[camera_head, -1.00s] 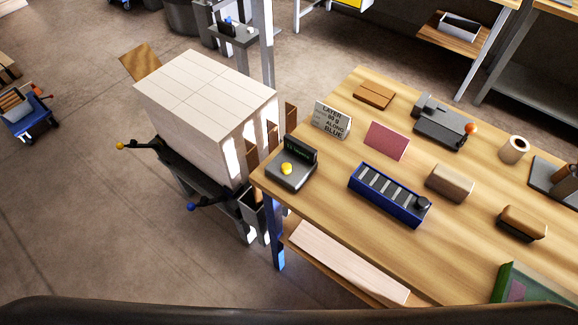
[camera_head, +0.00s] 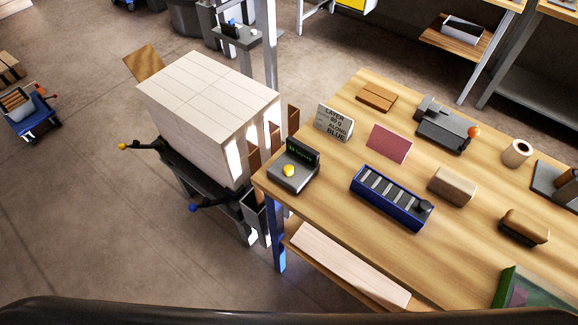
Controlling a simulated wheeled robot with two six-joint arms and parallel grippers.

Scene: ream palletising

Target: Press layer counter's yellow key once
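The layer counter (camera_head: 303,177) is a small dark grey device with an upright black display at its back. It sits at the left corner of the wooden table (camera_head: 330,215). Its round yellow key (camera_head: 289,170) stands on the top face and is in plain sight, with nothing touching it. The display text is too small to read. Neither of my grippers shows in the head view.
A sign (camera_head: 334,122) stands behind the counter and a blue tray (camera_head: 391,198) lies to its right. A pink pad (camera_head: 389,143) is between them. A tall pale ream stack (camera_head: 208,100) stands left of the table.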

